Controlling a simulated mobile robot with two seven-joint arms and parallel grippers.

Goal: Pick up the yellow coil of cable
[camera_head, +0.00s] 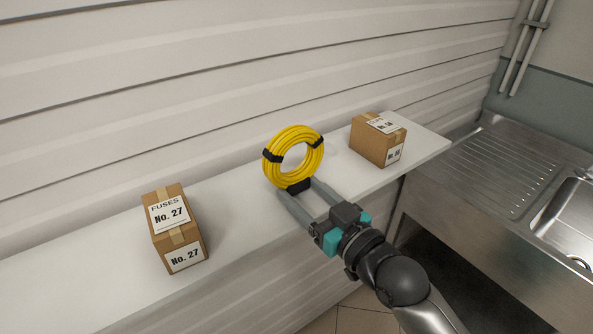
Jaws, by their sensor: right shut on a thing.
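The yellow coil of cable (310,160) stands upright at the middle of a white shelf (245,215), with black straps around it. My right gripper (297,187) reaches in from the lower right. Its two grey fingers are shut on the coil's lower edge, at a black strap. I cannot tell whether the coil touches the shelf. My left gripper does not show.
A cardboard box labelled FUSES No. 27 (188,234) stands on the shelf to the left. Another cardboard box (370,142) stands to the right of the coil. A ribbed wall (200,80) runs behind. A metal sink (570,225) lies at the right.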

